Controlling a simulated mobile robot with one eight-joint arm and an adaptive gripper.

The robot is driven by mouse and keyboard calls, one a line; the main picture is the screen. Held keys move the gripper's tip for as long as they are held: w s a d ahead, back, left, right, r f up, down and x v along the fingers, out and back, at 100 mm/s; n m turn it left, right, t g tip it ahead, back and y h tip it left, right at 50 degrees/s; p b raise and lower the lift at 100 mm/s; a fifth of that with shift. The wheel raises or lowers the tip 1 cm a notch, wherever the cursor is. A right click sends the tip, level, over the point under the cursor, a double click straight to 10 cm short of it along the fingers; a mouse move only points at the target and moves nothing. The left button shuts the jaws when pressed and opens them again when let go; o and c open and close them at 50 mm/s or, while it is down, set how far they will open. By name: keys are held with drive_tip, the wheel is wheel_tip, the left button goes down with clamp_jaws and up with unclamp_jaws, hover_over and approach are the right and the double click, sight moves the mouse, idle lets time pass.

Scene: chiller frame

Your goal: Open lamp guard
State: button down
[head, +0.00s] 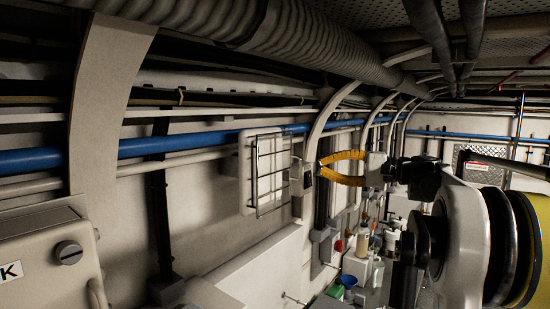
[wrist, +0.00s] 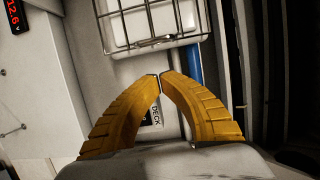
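The lamp guard (head: 272,174) is a dark wire cage over a pale rectangular lamp on the left wall in the head view. It lies flat over the lamp's front. In the wrist view the guard (wrist: 150,24) crosses the top, beyond my fingertips. My gripper (head: 321,168) has two curved yellow fingers and is to the right of the guard, apart from it. In the wrist view the gripper's fingertips (wrist: 160,76) meet or nearly meet below the guard's lower edge, with nothing seen between them. The guard's hinge and latch are too small to make out.
A blue pipe (head: 180,146) runs along the wall behind the lamp. Curved ribs and a ribbed duct (head: 300,35) pass above. A small grey box (head: 302,177) is on the wall right of the guard. Bottles and containers (head: 362,242) stand below my arm.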

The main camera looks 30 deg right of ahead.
drive_tip(key=w+a+p, duration=0.2)
drive_tip(key=a+p, duration=0.1)
drive_tip(key=a, duration=0.2)
drive_tip(key=shift+w+a, duration=0.3)
idle(0.4)
drive_tip(key=shift+s, duration=0.1)
